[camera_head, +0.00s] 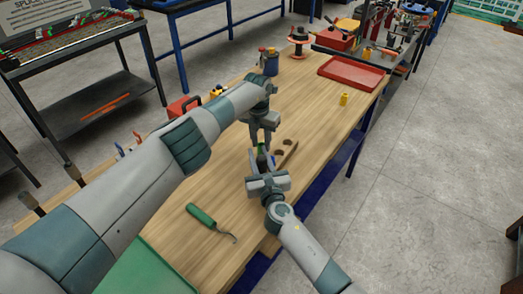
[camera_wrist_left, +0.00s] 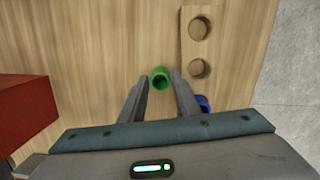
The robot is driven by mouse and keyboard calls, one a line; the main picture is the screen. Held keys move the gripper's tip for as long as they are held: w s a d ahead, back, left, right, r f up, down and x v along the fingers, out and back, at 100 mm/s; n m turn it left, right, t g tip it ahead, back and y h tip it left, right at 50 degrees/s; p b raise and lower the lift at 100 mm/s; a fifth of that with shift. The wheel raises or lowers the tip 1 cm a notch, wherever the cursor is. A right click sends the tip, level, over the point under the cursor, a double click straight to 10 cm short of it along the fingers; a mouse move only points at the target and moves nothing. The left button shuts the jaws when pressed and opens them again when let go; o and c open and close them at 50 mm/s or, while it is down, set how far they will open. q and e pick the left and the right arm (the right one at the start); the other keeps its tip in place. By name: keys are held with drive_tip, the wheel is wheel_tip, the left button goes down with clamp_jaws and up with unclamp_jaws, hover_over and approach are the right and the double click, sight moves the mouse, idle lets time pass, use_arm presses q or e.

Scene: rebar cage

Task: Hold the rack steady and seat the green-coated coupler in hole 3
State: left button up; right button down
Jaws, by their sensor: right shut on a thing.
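The wooden rack (camera_head: 287,153) lies on the bench and shows two empty holes; it also appears in the left wrist view (camera_wrist_left: 198,33). A blue coupler (camera_wrist_left: 202,103) sits at the rack's nearer part, partly covered by my finger. The green-coated coupler (camera_wrist_left: 160,79) stands upright beside the rack, between my left fingertips with small gaps seen; in the head view (camera_head: 260,147) it is mostly covered. My left gripper (camera_head: 263,143) points down, open around it. My right gripper (camera_head: 264,158) is shut at the rack's near end; the contact is hidden.
A green-handled hook tool (camera_head: 202,214) lies at the front. A red tray (camera_head: 352,72), a small yellow item (camera_head: 343,99) and a blue container (camera_head: 269,61) stand toward the back. A red box (camera_head: 183,108) is left of my left arm. The bench right of the rack is mostly clear.

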use_arm(q)
drive_tip(key=shift+f, duration=0.1)
idle(0.4)
clamp_jaws()
wheel_tip(320, 180, up, 10)
idle(0.7)
idle(0.4)
